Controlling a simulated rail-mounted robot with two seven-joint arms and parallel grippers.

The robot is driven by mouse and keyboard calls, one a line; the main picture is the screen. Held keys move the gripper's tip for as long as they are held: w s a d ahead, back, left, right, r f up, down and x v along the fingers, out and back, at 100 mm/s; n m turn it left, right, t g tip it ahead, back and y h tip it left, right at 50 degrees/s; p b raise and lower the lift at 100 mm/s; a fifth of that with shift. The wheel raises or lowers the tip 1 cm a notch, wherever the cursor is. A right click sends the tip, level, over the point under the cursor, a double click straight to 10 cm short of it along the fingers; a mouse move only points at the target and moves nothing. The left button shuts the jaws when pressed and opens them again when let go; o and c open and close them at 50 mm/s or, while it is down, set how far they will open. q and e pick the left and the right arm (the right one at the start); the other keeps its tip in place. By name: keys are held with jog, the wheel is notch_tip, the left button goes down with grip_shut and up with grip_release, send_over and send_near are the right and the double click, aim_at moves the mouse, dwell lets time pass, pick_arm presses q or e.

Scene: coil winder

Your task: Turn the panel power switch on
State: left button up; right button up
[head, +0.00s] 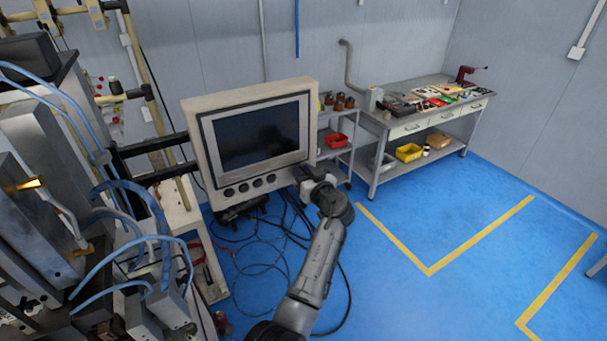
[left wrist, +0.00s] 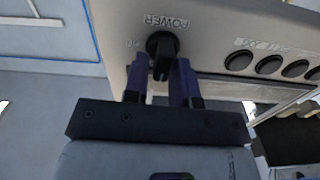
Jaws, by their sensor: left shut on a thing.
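The control panel (head: 195,140) is a beige box with a dark screen (head: 260,135). In the left wrist view, the power switch (left wrist: 163,47) is a black rotary knob on the panel face, beside an upside-down POWER label (left wrist: 166,20). A small, partly unreadable mark sits left of the knob. My left gripper (head: 304,177) is at the panel's lower right corner and hides the switch in the head view. In the left wrist view its two dark fingers (left wrist: 160,75) are shut on the knob's handle, one on each side. My right gripper is not in view.
Several black round buttons (head: 243,187) line the panel's lower edge beside the switch. Cables (head: 265,255) lie on the blue floor below. Machinery with blue hoses (head: 150,200) stands at left.

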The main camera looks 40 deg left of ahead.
pick_arm(q)
jog(key=m+b, duration=0.1)
jog(key=m, duration=0.2)
jog(key=shift+w+f+b, duration=0.1)
jog(key=shift+w+b, duration=0.1)
jog(key=shift+b, duration=0.2)
jog(key=shift+w+d+m, duration=0.1)
jog(key=shift+m, duration=0.9)
jog(key=m, duration=0.2)
jog(key=shift+w+m, duration=0.1)
jog(key=shift+m, duration=0.3)
jog(key=m, duration=0.2)
jog(key=m+p, duration=0.1)
jog(key=m, duration=0.1)
jog(key=shift+w+d+f, duration=0.1)
jog(key=shift+w+f, duration=0.05)
jog(key=shift+f, duration=0.05)
jog(key=m, duration=0.1)
jog(key=m+p, duration=0.1)
jog(key=m, duration=0.1)
jog(key=m+p, duration=0.1)
jog(key=m, duration=0.1)
jog(key=shift+w+f, duration=0.1)
jog(key=shift+f, duration=0.25)
jog(key=shift+m, duration=0.3)
